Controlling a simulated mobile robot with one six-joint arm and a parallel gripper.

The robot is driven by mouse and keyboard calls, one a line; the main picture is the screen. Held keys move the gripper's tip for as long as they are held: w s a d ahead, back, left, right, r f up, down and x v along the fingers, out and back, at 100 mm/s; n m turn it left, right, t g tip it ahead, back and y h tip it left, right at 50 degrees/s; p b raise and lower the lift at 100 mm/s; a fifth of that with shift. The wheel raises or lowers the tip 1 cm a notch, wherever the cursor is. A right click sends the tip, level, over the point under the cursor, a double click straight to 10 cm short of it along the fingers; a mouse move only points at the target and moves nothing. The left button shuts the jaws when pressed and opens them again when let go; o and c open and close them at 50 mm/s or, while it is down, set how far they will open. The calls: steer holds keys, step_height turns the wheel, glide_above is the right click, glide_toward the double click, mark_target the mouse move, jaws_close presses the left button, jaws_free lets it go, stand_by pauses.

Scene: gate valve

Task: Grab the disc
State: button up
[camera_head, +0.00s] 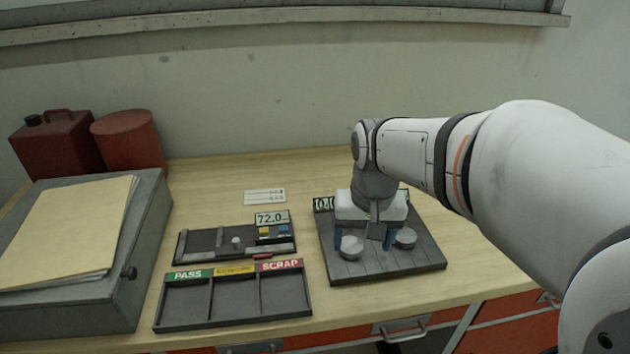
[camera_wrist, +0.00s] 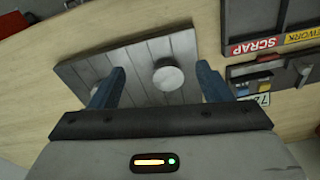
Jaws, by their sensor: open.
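A round pale grey disc (camera_head: 351,247) rests on a dark slatted board (camera_head: 345,270). A second similar disc (camera_head: 405,238) sits on the same board to its right. My gripper (camera_head: 363,244) is open above the board, its blue fingers pointing down. In the head view the left finger is beside the first disc and the right finger is near the second. In the wrist view one disc (camera_wrist: 167,75) shows between the two spread fingers, apart from both.
A three-compartment tray (camera_head: 235,297) labelled PASS, REWORK and SCRAP stands left of the board. Behind it is a dark instrument with a 72.0 display (camera_head: 271,218). A grey box (camera_head: 130,245) with a folder (camera_head: 65,230) fills the left. Red containers (camera_head: 130,140) stand behind.

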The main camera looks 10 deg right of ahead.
mark_target(351, 244)
steer(key=shift+m+g, duration=0.5)
steer(key=shift+m, duration=0.2)
steer(key=w, duration=0.6)
steer(key=shift+a+r, duration=0.2)
steer(key=shift+r, duration=0.15)
steer(key=shift+w+f+p, duration=0.1)
steer(key=shift+w+p, duration=0.2)
steer(key=shift+w+f, duration=0.1)
steer(key=shift+f, duration=0.25)
steer(key=f, duration=0.7)
steer(key=shift+s+d, duration=0.2)
steer(key=c, duration=1.3)
steer(key=shift+r, duration=0.1)
